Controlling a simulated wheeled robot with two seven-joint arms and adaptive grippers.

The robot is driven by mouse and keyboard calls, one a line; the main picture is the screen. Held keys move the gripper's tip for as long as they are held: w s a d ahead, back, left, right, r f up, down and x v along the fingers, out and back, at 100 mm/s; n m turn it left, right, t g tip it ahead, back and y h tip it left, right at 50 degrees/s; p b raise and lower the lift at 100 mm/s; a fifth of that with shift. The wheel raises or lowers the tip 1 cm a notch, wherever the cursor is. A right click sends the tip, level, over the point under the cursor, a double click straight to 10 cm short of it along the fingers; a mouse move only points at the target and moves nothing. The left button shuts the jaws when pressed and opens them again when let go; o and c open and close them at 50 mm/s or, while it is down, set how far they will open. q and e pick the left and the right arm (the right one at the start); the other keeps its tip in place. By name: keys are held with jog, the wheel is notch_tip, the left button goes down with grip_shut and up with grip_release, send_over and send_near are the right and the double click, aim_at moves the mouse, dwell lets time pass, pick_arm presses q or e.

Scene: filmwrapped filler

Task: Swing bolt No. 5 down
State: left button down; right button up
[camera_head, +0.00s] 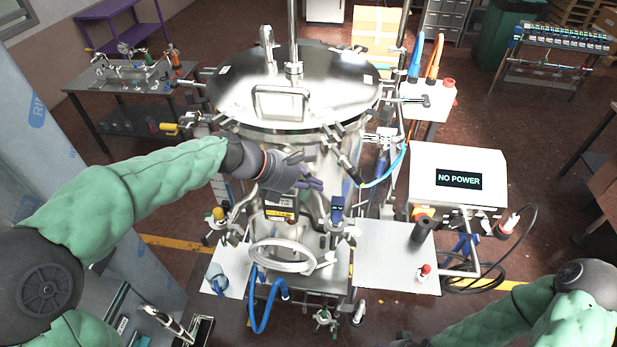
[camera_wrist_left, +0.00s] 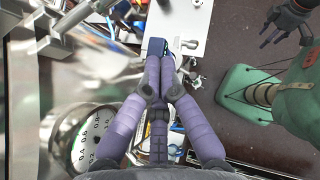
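The steel vessel's round lid (camera_head: 330,85) is seated on the vessel body, with clamps and bolts around its rim. One rod-like bolt (camera_head: 345,163) slants out and down from the front right rim. Another bolt (camera_head: 405,100) sticks out sideways at the right rim. I cannot read any numbers, so I cannot tell which is No. 5. My left gripper (camera_head: 316,184) is in front of the vessel, below the lid rim and left of the slanting bolt. In the left wrist view its purple fingers (camera_wrist_left: 158,75) converge, with nothing visible between them. My right gripper (camera_wrist_left: 288,38) shows with fingers spread, empty.
A control box (camera_head: 458,180) reading "NO POWER" stands at the right. A steel shelf (camera_head: 397,258) projects below it. Blue hoses (camera_head: 268,310) hang under the vessel. A pressure gauge (camera_wrist_left: 85,138) is close to my left gripper. Open floor lies to the right.

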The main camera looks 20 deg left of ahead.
aim_at(347, 166)
pick_arm(q)
jog(key=w+d+p, duration=0.1)
jog(key=w+d, duration=0.3)
jog(key=shift+r, duration=0.15)
dwell(0.5)
jog(key=r+p, duration=0.1)
jog(key=p, duration=0.2)
jog(key=shift+w+r+n+h+p, duration=0.2)
jog(key=shift+r+n+h+p, duration=0.1)
jog(key=shift+r+h+p, duration=0.1)
